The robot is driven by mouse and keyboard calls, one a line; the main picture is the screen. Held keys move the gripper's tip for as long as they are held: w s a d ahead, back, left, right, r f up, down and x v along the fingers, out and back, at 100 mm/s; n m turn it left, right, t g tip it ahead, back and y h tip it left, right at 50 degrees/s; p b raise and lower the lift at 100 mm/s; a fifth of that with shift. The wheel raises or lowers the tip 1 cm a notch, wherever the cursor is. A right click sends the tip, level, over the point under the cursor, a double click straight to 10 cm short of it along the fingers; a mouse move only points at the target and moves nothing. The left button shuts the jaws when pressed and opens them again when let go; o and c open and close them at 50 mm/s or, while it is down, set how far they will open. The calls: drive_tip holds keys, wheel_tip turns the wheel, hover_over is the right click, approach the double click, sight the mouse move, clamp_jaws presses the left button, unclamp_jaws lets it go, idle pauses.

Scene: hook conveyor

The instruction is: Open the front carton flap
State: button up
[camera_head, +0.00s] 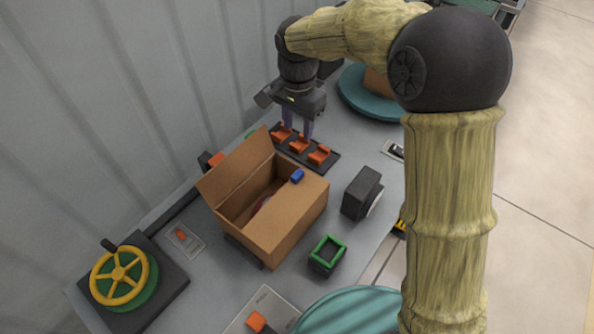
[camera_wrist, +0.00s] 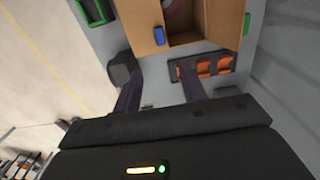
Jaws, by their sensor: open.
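The brown cardboard carton (camera_head: 285,232) stands open-topped on the grey table. One tall flap (camera_head: 236,168) stands raised and tilted outward on its back-left side. A small blue tab (camera_head: 297,175) sits at the top, near the carton's right corner; it also shows in the wrist view (camera_wrist: 159,35), beside a brown panel (camera_wrist: 136,22). I cannot tell whether that panel is a flap or a wall. A pinkish round thing (camera_wrist: 180,4) lies partly hidden inside. My gripper (camera_head: 297,132) is open and empty, behind the carton above a black rack, apart from the carton.
The black rack (camera_head: 325,166) holds several orange pieces. A black box (camera_head: 361,192) and a green-rimmed bin (camera_head: 327,256) stand right of the carton. A yellow handwheel (camera_head: 119,275) is at left, a teal turntable (camera_head: 370,97) behind. A grey wall (camera_head: 90,120) borders the table.

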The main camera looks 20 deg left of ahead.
sight(297, 174)
drive_tip(key=shift+s, duration=0.15)
wheel_tip(297, 174, down, 16)
drive_tip(key=p, duration=0.4)
drive_tip(key=shift+d+f, duration=0.15)
drive_tip(key=shift+a+f, duration=0.2)
drive_tip(key=shift+f, duration=0.35)
drive_tip(key=shift+c, duration=0.2)
clamp_jaws()
